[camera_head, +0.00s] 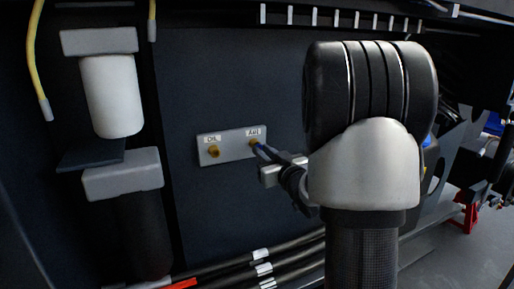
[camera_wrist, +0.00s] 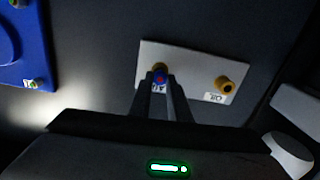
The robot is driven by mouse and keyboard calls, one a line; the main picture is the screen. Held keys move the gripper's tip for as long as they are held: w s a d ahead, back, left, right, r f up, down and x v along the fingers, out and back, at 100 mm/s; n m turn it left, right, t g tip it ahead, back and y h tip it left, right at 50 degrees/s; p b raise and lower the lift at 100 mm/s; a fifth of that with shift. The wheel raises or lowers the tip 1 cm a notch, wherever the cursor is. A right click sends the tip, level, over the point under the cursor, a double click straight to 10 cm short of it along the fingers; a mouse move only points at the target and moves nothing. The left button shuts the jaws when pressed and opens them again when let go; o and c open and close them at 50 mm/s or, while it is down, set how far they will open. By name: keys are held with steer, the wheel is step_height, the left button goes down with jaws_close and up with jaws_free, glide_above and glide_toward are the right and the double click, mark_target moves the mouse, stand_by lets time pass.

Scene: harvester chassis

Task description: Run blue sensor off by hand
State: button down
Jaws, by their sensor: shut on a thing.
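The blue sensor (camera_head: 260,150) sits at the right brass port of a light grey plate (camera_head: 232,145) on the dark wall. Whether the sensor's thread is still in the port is hidden. The left port, labelled OIL, holds a brass fitting (camera_head: 213,151), also in the wrist view (camera_wrist: 226,85).
A white filter canister (camera_head: 111,96) and yellow hoses (camera_head: 37,60) are at the left. Black pipes (camera_head: 290,262) run below the plate. A blue panel (camera_wrist: 18,45) is at the wrist view's upper left. The wall around the plate is bare.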

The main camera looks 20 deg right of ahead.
steer(key=shift+f, duration=0.1)
steer(key=n, duration=0.8)
steer(key=n+b, duration=0.1)
steer(key=n, duration=1.5)
steer(key=shift+s+n+b, duration=0.3)
steer(key=shift+s+b, duration=0.05)
steer(key=shift+b, duration=0.05)
steer(key=shift+s, duration=0.1)
